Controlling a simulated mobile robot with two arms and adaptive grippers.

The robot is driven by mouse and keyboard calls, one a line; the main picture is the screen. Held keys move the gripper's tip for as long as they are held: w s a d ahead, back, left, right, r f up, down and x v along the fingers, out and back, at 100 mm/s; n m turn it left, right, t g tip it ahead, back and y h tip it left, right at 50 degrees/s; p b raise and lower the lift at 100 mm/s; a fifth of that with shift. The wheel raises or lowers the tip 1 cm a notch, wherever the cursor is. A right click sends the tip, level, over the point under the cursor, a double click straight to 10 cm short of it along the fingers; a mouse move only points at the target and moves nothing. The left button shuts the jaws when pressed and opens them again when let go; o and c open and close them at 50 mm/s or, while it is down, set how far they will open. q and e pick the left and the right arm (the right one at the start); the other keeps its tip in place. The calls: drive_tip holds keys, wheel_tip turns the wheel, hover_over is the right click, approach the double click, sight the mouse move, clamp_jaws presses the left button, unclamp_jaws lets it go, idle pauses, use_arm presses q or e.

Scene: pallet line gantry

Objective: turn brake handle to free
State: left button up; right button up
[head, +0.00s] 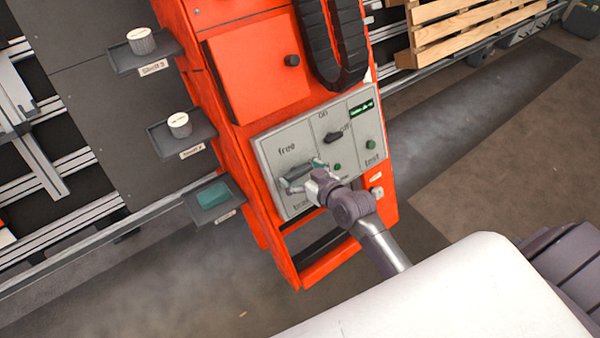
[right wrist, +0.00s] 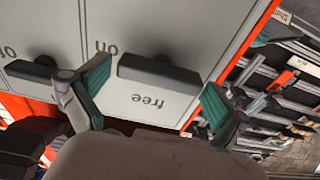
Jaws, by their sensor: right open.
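The brake handle (right wrist: 160,74) is a black bar in the right wrist view, on the grey control panel (head: 268,150) beside the printed word "free". In the head view my right gripper largely covers it at the panel's lower left. My right gripper (head: 301,178) is open in front of the panel. In the right wrist view its teal-padded fingertips (right wrist: 152,95) stand on either side of the handle, with a visible gap on the right. Whether the left fingertip touches the handle I cannot tell. My left gripper is not in view.
A black on/off switch (head: 333,137) sits right of the handle, with green buttons (head: 371,143) and a small display (head: 361,109). Small shelves (head: 189,139) stick out left of the orange cabinet (head: 245,75). A cable chain (head: 334,45) hangs above. A wooden pallet (head: 470,28) lies upper right.

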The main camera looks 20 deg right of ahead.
drive_tip(key=shift+w, duration=0.1)
drive_tip(key=c, duration=0.9)
drive_tip(key=shift+r+m+p, duration=0.15)
drive_tip(key=shift+m+p, duration=0.75)
drive_tip(key=shift+p, duration=0.25)
drive_tip(key=m+p, duration=0.2)
drive_tip(key=shift+m+h+p, duration=0.3)
drive_tip(key=shift+m, duration=0.1)
drive_tip(key=m+p, duration=0.3)
drive_tip(key=shift+m, duration=0.4)
drive_tip(key=m+p, duration=0.1)
drive_tip(key=m, duration=0.1)
drive_tip(key=m+p, duration=0.2)
drive_tip(key=m, duration=0.1)
drive_tip(key=shift+d+m+g+h, duration=0.1)
drive_tip(key=shift+m+g+h, duration=0.2)
drive_tip(key=shift+f+m+p, duration=0.15)
drive_tip(key=shift+m+p, duration=0.5)
drive_tip(key=shift+m, duration=0.5)
drive_tip(key=shift+f+m+p, duration=0.15)
drive_tip(key=shift+m+p, duration=0.45)
drive_tip(key=shift+m, duration=0.55)
